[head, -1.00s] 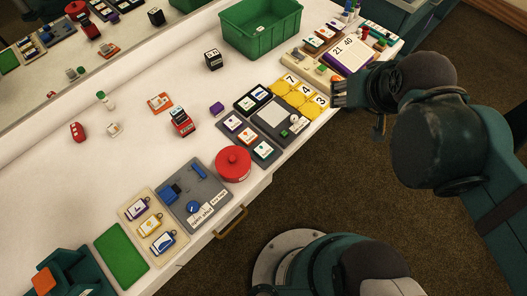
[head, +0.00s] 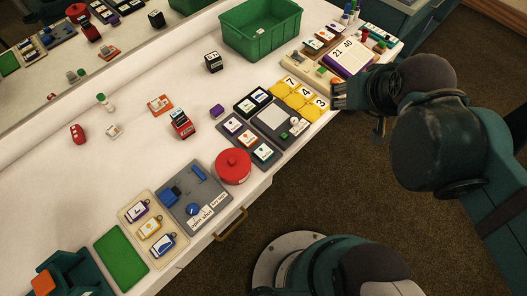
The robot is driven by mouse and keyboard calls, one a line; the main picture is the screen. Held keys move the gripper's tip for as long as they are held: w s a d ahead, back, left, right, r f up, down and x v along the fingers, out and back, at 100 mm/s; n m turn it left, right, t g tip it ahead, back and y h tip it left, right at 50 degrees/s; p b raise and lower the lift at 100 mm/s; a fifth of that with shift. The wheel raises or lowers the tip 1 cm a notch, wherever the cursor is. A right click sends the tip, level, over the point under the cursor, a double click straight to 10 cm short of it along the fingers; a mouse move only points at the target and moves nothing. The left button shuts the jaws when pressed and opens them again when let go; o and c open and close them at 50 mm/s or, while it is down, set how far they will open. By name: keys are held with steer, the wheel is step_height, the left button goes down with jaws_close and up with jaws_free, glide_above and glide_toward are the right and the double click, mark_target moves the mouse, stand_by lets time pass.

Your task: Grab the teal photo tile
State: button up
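The tile that looks like the teal photo tile (head: 263,152) has a teal border and a pale picture. It lies in the front slot of a dark tray (head: 253,143), in front of an orange-marked tile (head: 247,137) and a purple-edged tile (head: 233,123). My gripper (head: 337,96) is at the table's right front edge, beside the yellow number tiles, well to the right of and apart from the teal tile. Its fingers point left and are small and dark, so I cannot tell how far apart they are. I see nothing held in it.
A grey panel with a white pad (head: 273,116) and yellow number tiles (head: 305,91) lie to the right. A green bin (head: 262,38) stands at the back.

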steer(key=m+g+p, duration=0.7)
steer(key=m+p, duration=0.2)
steer(key=p, duration=0.1)
glide_toward(263, 153)
steer(key=shift+w+f, duration=0.15)
steer(key=shift+w, duration=0.1)
steer(key=shift+s+a+f, duration=0.1)
steer(key=shift+f, duration=0.1)
steer(key=shift+f+b, duration=0.65)
steer(key=shift+f, duration=0.55)
